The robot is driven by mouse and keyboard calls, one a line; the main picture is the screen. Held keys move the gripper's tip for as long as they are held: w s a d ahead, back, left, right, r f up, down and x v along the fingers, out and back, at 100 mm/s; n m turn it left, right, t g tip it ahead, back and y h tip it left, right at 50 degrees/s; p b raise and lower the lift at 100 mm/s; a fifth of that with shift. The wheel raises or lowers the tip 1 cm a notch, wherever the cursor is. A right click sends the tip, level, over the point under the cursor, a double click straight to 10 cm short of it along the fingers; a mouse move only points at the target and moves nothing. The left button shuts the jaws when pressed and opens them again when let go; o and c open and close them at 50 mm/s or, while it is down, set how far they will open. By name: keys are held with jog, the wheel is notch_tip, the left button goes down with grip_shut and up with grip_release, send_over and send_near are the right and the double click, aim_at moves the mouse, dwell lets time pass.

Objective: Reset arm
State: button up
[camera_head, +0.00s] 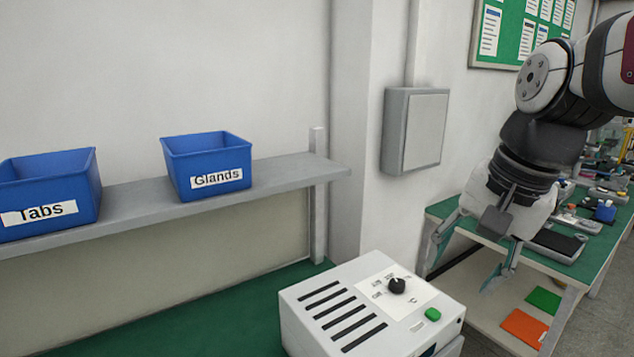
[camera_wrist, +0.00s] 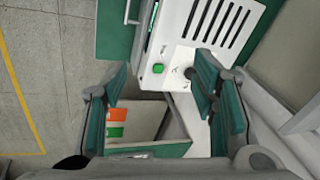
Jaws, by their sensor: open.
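My gripper (camera_head: 468,262) hangs at the right in the head view, pointing down, with its two fingers spread wide and nothing between them. It is to the right of the white machine (camera_head: 318,292) and appears above floor level beside the green-topped bench at the right. In the wrist view, my gripper (camera_wrist: 165,110) shows its two green-padded fingers far apart, at left and right. The white machine, with its slots, black knob (camera_head: 397,285) and green button (camera_head: 432,314), lies beyond the fingers in the wrist view (camera_wrist: 205,20).
Blue bins labelled Tabs (camera_head: 48,188) and Glands (camera_head: 207,165) stand on a grey shelf (camera_head: 130,203). A grey wall box (camera_head: 414,131) hangs behind the machine. A green-topped bench (camera_head: 577,268) at the right holds several items; orange (camera_head: 524,327) and green (camera_head: 543,300) squares lie below.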

jog(key=s+f+n+t+h, duration=0.1)
jog(key=s+f+n, duration=0.3)
jog(key=s+n, duration=0.4)
jog(key=s+t, duration=0.1)
jog(key=s, duration=0.3)
jog(key=shift+s+a, duration=0.15)
jog(key=shift+a, duration=0.05)
jog(key=shift+r, duration=0.1)
dwell(0.9)
